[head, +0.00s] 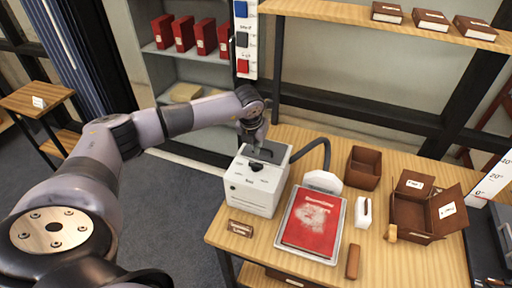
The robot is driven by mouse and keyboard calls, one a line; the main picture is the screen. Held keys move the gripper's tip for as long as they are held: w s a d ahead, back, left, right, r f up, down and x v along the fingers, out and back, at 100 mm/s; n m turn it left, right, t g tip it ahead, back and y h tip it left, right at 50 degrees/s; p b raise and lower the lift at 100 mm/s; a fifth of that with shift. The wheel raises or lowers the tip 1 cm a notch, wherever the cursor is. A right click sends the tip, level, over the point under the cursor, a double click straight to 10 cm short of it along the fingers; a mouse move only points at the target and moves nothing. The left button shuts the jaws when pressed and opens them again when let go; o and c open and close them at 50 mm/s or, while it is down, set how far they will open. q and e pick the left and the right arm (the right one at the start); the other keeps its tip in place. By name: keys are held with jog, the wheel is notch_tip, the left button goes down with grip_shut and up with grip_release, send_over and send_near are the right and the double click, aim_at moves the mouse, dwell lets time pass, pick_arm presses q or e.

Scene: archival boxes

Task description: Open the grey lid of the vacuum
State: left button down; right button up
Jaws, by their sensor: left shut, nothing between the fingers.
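The vacuum (254,196) is a white box-shaped unit on the left end of the wooden table, with a dark hose at its right. Its grey lid (266,152) is on the top, at the back, with a small black part in front of it. My left gripper (257,140) is shut and empty, pointing down at the rear of the vacuum's top by the lid. I cannot tell whether it touches the lid. The fingertips are small and partly hidden. My right gripper is not in view.
On the table (415,266), a red book (312,222) lies in a tray right of the vacuum. A brown open box (364,168), a lidded box (408,215) and a white brush-like item (363,212) stand further right. Shelves with red binders (183,34) are behind.

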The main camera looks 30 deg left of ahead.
aim_at(259, 157)
pick_arm(q)
jog(key=b+x, duration=0.3)
jog(key=x, duration=0.2)
jog(key=shift+w+f, duration=0.1)
jog(key=shift+f, duration=0.2)
jog(key=shift+r, duration=0.15)
